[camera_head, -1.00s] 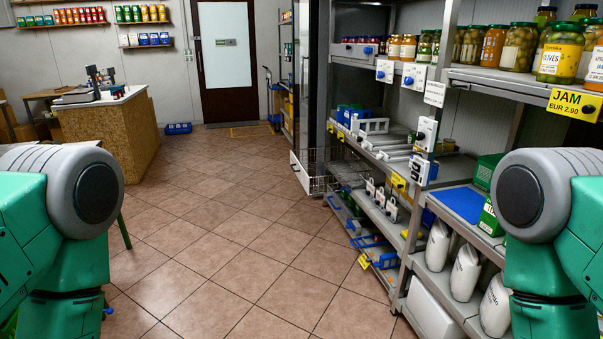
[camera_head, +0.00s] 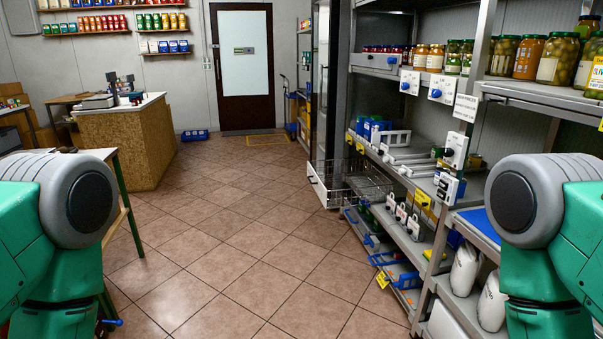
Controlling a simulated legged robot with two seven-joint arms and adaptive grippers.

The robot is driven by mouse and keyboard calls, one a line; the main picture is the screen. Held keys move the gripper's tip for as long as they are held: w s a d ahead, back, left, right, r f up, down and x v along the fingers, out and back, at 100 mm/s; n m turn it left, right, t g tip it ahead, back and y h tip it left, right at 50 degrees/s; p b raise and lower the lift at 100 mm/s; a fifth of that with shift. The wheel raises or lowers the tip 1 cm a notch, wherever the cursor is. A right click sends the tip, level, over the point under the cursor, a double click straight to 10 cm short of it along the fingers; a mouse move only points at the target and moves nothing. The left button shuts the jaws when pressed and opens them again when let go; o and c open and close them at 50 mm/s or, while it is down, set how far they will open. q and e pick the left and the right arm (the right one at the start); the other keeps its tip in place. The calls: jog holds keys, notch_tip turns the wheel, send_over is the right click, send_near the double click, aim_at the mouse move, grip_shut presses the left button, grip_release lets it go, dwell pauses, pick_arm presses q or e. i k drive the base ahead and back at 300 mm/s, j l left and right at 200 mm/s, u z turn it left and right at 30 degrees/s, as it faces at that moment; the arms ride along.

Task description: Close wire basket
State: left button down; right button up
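The wire basket (camera_head: 368,184) juts out from the lower shelves of the right-hand shelving, beyond the middle of the aisle's right side. It is a drawer of thin wire with a white front panel (camera_head: 316,185) facing the aisle, and it stands pulled out. A dark knob or handle shows on the panel. Its back end runs in under the shelf and is partly hidden. Only my upper arms show, at the left and right edges. Neither gripper is in view, and nothing of mine touches the basket.
The tiled aisle floor (camera_head: 240,250) is clear up to the door (camera_head: 241,70). A counter (camera_head: 125,140) and a green-legged table (camera_head: 122,185) stand on the left. Shelving with jars (camera_head: 555,60) lines the right. A blue crate (camera_head: 194,135) lies by the far wall.

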aim_at(319, 187)
jog(key=i+u, duration=0.25)
jog(key=i, duration=1.6)
jog(key=i+j+z, duration=0.1)
jog(key=i+z, duration=0.3)
jog(key=i, duration=0.15)
jog(key=i+j+z, duration=0.25)
jog(key=i+z, duration=0.2)
jog(key=i+j+z, duration=0.85)
jog(key=j, duration=0.25)
jog(key=i+j+z, duration=0.4)
jog(key=j, duration=0.3)
